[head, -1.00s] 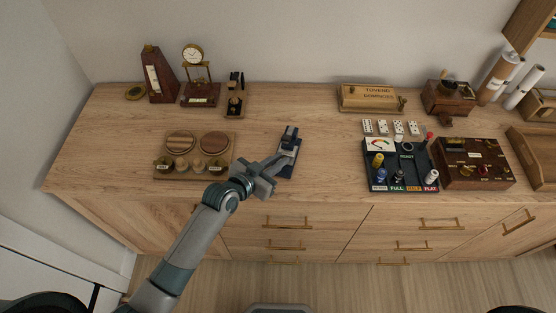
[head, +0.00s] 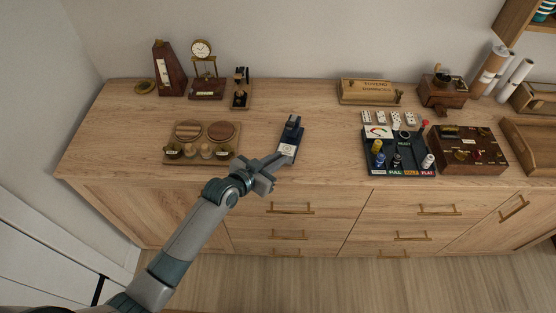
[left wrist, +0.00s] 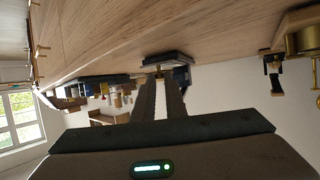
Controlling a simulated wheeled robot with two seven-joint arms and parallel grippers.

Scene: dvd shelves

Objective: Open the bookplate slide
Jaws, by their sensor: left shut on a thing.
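A small dark blue device (head: 296,134) with a pale label lies on the wooden top, left of its middle; I take it to be the bookplate slide. My left gripper (head: 282,160) reaches it from the front and is shut at its near end. In the left wrist view the long fingers (left wrist: 160,82) close on a small brass-coloured part at the edge of the dark device (left wrist: 168,59). The fingers hide most of that part, so how far it is pulled out cannot be told. My right gripper is out of view.
A board with round wooden discs (head: 202,158) lies left of my arm. A dark panel with knobs and a dial (head: 405,141) and a brown box (head: 470,150) stand to the right. A clock (head: 202,48) and metronome (head: 168,70) are behind. The wood right of the device is clear.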

